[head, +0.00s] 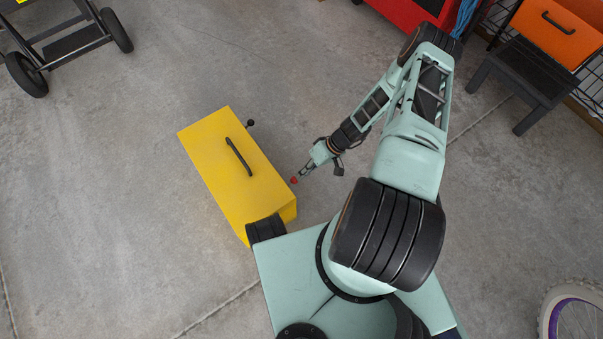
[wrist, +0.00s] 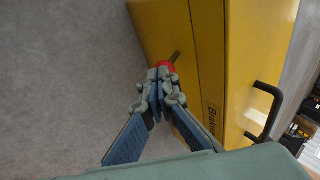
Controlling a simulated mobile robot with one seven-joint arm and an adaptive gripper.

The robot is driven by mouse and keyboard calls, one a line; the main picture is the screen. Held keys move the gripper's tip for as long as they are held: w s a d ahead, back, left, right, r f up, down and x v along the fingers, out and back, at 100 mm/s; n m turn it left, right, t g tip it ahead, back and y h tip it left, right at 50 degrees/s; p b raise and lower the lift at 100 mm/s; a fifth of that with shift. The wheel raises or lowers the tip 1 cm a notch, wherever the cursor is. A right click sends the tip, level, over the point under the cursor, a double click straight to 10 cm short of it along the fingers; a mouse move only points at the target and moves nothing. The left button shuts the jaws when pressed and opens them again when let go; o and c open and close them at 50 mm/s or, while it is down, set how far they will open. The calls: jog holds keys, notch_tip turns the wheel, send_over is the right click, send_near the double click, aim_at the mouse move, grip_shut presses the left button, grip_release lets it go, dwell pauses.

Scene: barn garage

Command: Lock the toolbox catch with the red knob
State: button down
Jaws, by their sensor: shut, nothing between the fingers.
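The yellow toolbox (head: 222,160) stands on the floor, with a black handle (head: 238,157) on its top. The red knob (head: 294,180) is at the toolbox's right side in the head view, at my gripper's tips. My gripper (head: 302,174) is shut and empty. In the wrist view the toolbox (wrist: 180,25) fills the upper middle, and the red knob (wrist: 166,67) sits just beyond my shut fingertips (wrist: 158,78), partly hidden by them. A short dark bar (wrist: 175,57) shows beside the knob. I cannot tell whether the fingertips touch the knob.
A small black knob (head: 250,123) sticks out at the toolbox's far right edge. A black step stool (head: 530,75) and an orange drawer box (head: 560,30) stand at upper right. A wheeled cart (head: 65,45) is at upper left. The floor (head: 100,200) left of the toolbox is clear.

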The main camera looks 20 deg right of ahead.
jog(key=f, duration=0.1)
jog(key=d+f, duration=0.1)
jog(key=f, duration=0.1)
jog(key=shift+w+d+f, duration=0.2)
dwell(0.3)
jog(key=shift+r, duration=0.1)
jog(key=shift+r+p, duration=0.5)
jog(key=shift+r, duration=0.25)
